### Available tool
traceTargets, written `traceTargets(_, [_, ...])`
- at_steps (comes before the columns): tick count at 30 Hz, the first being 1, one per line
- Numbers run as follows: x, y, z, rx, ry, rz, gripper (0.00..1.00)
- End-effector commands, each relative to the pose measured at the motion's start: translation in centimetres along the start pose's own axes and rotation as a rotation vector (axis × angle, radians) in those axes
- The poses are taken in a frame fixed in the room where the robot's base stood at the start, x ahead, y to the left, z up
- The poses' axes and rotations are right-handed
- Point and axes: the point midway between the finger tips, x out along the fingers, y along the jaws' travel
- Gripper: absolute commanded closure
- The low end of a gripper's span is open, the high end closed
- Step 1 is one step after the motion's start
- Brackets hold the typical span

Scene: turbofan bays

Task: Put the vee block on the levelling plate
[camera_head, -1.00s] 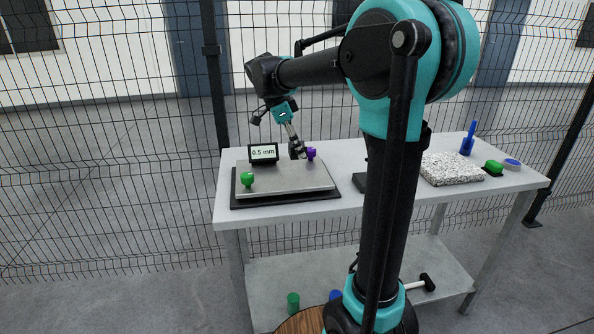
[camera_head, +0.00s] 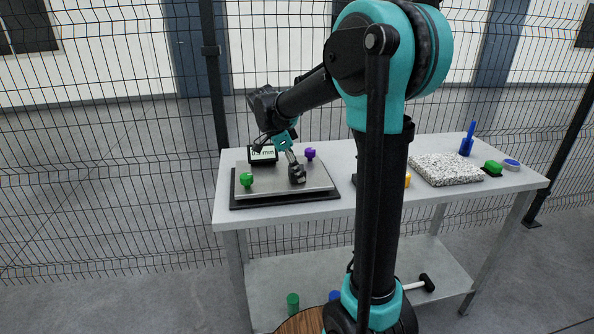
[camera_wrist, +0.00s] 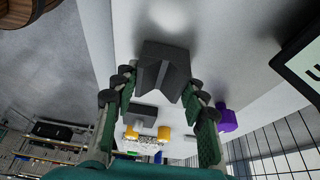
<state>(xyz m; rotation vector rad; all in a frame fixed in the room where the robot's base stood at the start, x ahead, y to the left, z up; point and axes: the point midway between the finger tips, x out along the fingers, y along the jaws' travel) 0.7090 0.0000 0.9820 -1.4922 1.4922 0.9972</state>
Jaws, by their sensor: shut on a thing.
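The vee block (camera_wrist: 165,62) is a dark grey block with a notch, held between the two finger pads of my gripper (camera_wrist: 160,85) in the wrist view. In the head view the small dark block (camera_head: 297,175) hangs at the end of my gripper (camera_head: 294,163), over the front middle of the levelling plate (camera_head: 270,183). I cannot tell whether it touches the plate. The plate is a flat silver slab on a dark base, with a green knob (camera_head: 246,180) at front left and a purple knob (camera_head: 310,153) at back right.
A small display (camera_head: 263,153) stands behind the plate. The table (camera_head: 400,205) also bears a speckled slab (camera_head: 447,169), a blue upright tool (camera_head: 467,140) and a green item (camera_head: 493,167) at right. A yellow thing (camera_head: 407,180) is partly hidden by my arm. A wire fence stands behind.

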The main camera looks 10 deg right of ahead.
Motion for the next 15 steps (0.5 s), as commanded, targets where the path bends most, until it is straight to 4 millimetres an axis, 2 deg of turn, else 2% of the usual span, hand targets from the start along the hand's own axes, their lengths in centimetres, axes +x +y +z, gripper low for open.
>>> traceTargets(2, [0.19,-0.01,0.07,0.0,0.0,0.0,1.0])
traceTargets(3, [0.2,-0.02,0.09,0.0,0.0,0.0,0.54])
traceTargets(7, [0.18,-0.01,0.08,0.0,0.0,0.0,0.38])
traceTargets(15, [0.15,-0.01,0.07,0.0,0.0,0.0,0.37])
